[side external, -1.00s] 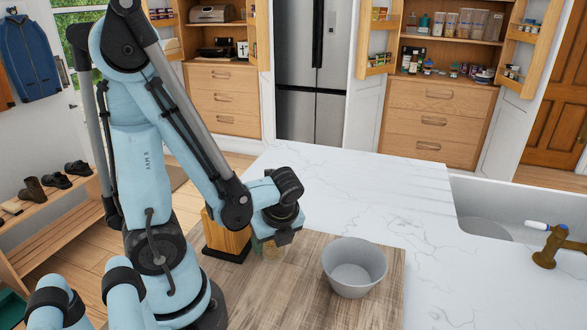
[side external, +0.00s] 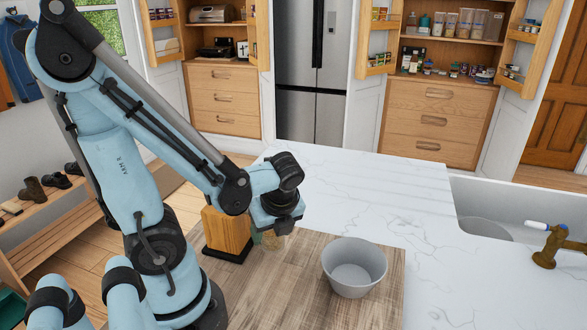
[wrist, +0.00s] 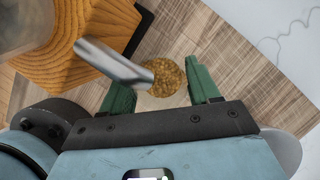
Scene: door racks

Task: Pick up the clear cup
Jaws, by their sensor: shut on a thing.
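The clear cup (wrist: 165,78) shows in the wrist view as a round patch of brown granular contents; its transparent wall is hard to make out. My gripper (wrist: 158,76) has a green finger on each side of it and is shut on it. In the side external view the cup (side external: 273,241) is small, below my gripper (side external: 270,235) and mostly hidden by it. I cannot tell clearly from these views how far its base is above the wooden board.
A wooden block (side external: 227,230) on a black base stands close to the left of the cup. A grey bowl (side external: 354,268) sits on the board (side external: 300,305) to the right. The white counter behind is clear.

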